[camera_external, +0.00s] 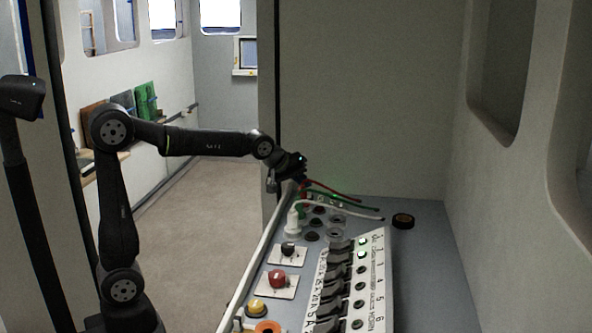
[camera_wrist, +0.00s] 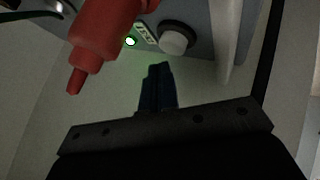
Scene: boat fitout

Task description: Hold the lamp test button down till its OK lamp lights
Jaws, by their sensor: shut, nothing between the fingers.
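The lamp test button (camera_wrist: 173,42) is a pale round cap in a black collar on the grey panel in the wrist view. A small label, seemingly reading TEST, is beside it. The OK lamp (camera_wrist: 130,41) left of the label is lit, bright with a green glow. My gripper (camera_wrist: 158,68) is shut and empty, its tips just below the button in the picture. I see no clear contact with the button. In the external view my gripper (camera_external: 300,180) is at the far left edge of the console, where it hides the button.
A red plug-like part (camera_wrist: 100,35) hangs close left of my fingers. The console (camera_external: 300,255) carries a red knob (camera_external: 277,279), a yellow knob (camera_external: 256,307) and a row of black switches (camera_external: 337,275). Red, green and white leads (camera_external: 345,207) cross its far end. Walls enclose the right side.

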